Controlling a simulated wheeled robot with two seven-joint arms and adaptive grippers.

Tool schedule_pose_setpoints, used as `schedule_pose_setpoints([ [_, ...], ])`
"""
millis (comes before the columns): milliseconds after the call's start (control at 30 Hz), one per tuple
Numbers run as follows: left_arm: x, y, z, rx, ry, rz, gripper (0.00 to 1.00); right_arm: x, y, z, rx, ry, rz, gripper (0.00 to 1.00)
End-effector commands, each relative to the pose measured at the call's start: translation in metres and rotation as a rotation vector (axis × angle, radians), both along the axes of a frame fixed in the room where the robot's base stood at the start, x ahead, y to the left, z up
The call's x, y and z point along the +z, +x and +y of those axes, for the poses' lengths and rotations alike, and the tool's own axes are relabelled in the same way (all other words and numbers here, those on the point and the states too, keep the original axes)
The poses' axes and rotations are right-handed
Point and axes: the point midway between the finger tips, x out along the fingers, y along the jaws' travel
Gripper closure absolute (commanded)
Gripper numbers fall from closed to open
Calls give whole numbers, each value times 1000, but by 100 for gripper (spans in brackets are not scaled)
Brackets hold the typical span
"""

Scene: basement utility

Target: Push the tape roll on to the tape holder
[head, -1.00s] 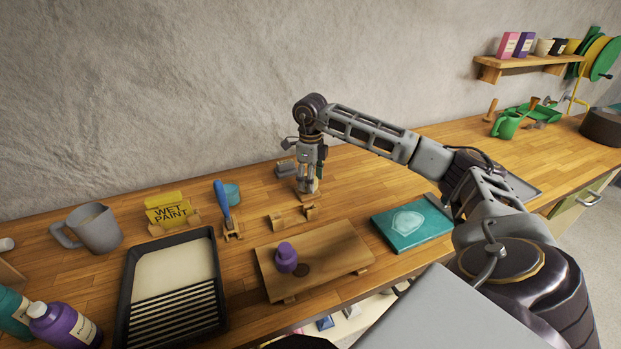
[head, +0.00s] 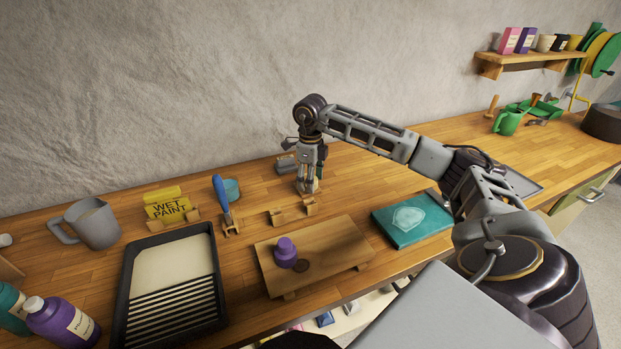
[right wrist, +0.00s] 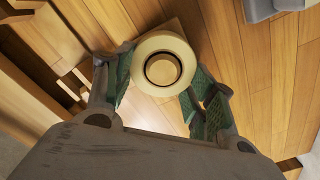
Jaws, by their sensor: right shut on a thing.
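In the right wrist view the cream tape roll (right wrist: 148,49) lies between the fingers of my right gripper (right wrist: 158,90). A dark ring and a pale round centre show in its hole, which looks like the post of the tape holder inside the roll. A corner of a pale square wooden base, apparently the tape holder (right wrist: 178,24), shows under the roll. How far down the roll sits on the post cannot be told. In the head view my right gripper (head: 307,188) points down at the back of the bench and largely hides roll and holder. My left gripper is not in view.
A grey object (head: 286,163) stands just left of the gripper.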

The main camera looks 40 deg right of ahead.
Motion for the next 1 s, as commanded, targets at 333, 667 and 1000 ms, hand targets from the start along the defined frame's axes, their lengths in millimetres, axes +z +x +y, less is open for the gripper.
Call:
schedule_pose_setpoints([
  [333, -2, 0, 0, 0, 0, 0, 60, -4, 0, 0, 0, 0, 0, 32],
  [667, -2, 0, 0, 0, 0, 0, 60, -4, 0, 0, 0, 0, 0, 19],
  [1000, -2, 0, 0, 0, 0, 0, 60, 5, 1, 0, 0, 0, -1, 19],
])
